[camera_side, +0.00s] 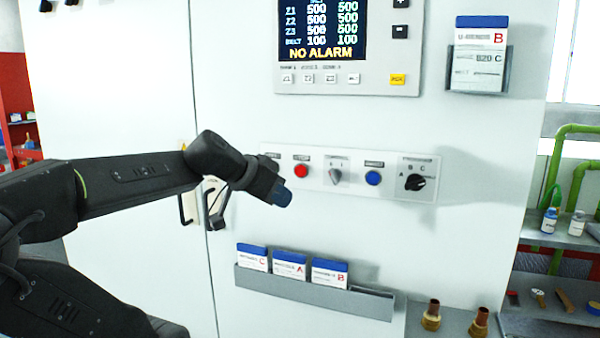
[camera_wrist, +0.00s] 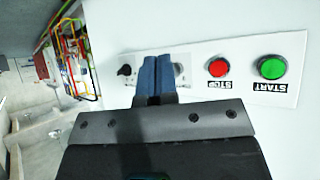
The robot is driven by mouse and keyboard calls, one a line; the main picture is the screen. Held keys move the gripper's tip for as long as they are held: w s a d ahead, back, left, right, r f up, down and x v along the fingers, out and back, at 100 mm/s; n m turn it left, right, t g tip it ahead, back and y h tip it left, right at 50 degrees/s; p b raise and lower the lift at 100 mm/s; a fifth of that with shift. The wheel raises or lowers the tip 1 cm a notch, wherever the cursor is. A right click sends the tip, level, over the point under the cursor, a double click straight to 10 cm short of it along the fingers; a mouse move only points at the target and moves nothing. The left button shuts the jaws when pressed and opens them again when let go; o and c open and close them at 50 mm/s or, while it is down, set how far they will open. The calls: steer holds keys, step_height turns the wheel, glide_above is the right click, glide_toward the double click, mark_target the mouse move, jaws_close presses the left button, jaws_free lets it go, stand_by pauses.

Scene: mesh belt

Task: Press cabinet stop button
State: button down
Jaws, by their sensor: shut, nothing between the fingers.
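The red stop button (camera_side: 301,171) is on a white control strip on the cabinet front. In the wrist view the red button (camera_wrist: 218,67) appears with an upside-down STOP label, left of the green start button (camera_wrist: 271,67). In the side view the green button is hidden behind my wrist. My gripper (camera_side: 284,197) is shut and empty, its blue fingertips just below and left of the stop button in that picture. In the wrist view the fingertips (camera_wrist: 158,62) lie left of the stop button, over the strip's middle. They appear apart from the panel, though the distance is unclear.
The strip also carries a selector switch (camera_side: 336,176), a blue button (camera_side: 373,178) and a black rotary knob (camera_side: 415,182). A display (camera_side: 320,30) reading NO ALARM is above. A grey card rack (camera_side: 310,291) sits below, and a card holder (camera_side: 479,70) is at upper right.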

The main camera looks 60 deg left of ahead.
mark_target(301, 171)
steer(key=shift+s+a+r+y, duration=0.15)
steer(key=shift+a+r, duration=0.1)
steer(key=shift+a, duration=0.25)
steer(key=shift+s+a+r+y, duration=0.15)
steer(key=shift+a+r, duration=0.1)
steer(key=shift+a, duration=0.25)
steer(key=shift+w, duration=0.2)
steer(key=w+a, duration=0.6)
steer(key=shift+w+a, duration=0.15)
steer(key=shift+a, duration=0.05)
stand_by(1.6)
steer(key=shift+w+a, duration=0.2)
steer(key=shift+w+a, duration=0.3)
stand_by(0.9)
stand_by(0.3)
steer(key=shift+s+d, duration=0.6)
